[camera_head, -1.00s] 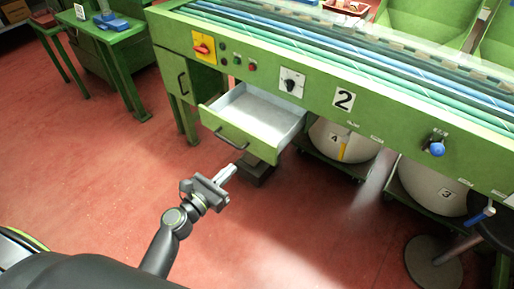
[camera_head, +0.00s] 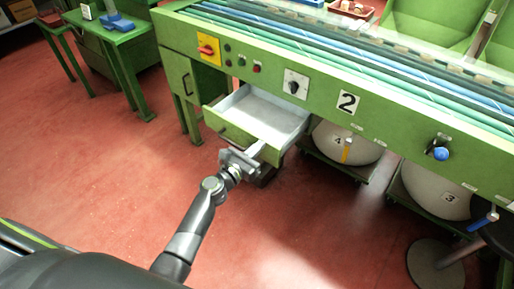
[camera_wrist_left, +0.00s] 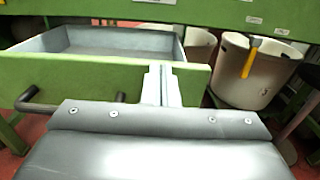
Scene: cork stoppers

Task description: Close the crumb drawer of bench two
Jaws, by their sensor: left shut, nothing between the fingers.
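The crumb drawer (camera_head: 262,115) of bench two (camera_head: 330,92) stands pulled open, with its pale inside showing and empty. Its green front (camera_wrist_left: 50,80) and dark bar handle (camera_wrist_left: 40,102) show in the left wrist view. My left gripper (camera_head: 257,148) is shut and empty, at the right part of the drawer front. In the left wrist view its fingers (camera_wrist_left: 160,85) reach up to the front, right of the handle; I cannot tell whether they touch it. My gripper hides part of the front in the head view. My right gripper is not in view.
The bench panel carries a red switch (camera_head: 208,49), a black knob (camera_head: 295,85) and a blue knob (camera_head: 441,154). White bins (camera_head: 345,142) stand under the bench, right of the drawer. A stool (camera_head: 434,262) is at the lower right. The red floor (camera_head: 100,170) at left is clear.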

